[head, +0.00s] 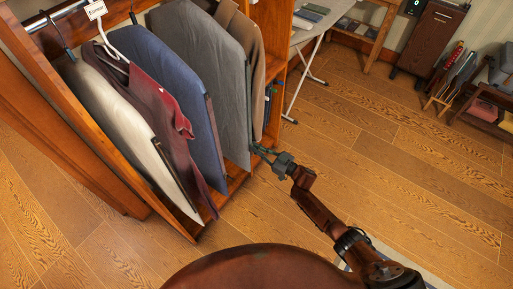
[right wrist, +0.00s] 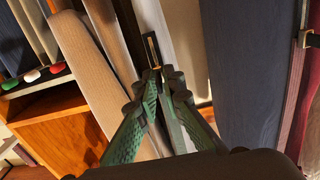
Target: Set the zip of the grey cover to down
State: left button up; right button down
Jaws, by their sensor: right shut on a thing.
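The grey cover (head: 212,72) hangs on the rail between a blue cover and a brown one. In the right wrist view its pale front (right wrist: 186,42) faces me. My right gripper (head: 259,151) is at the lower part of the grey cover's front edge. In the right wrist view my right gripper's fingertips (right wrist: 160,80) are closed together on a dark zip pull (right wrist: 152,48) with a gold-coloured edge. The fingertips hide the pull's lower end. My left gripper is not in view.
The blue cover (head: 172,88) and brown cover (head: 247,60) hang close on either side. A maroon garment (head: 155,105) and a cream cover (head: 115,110) hang farther left. The wooden wardrobe floor (head: 234,180) lies below. Open floor (head: 340,140) extends to the right.

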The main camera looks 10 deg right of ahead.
jog(key=c, duration=2.2)
grip_release()
jog(key=v, duration=1.2)
jog(key=shift+d, duration=0.1)
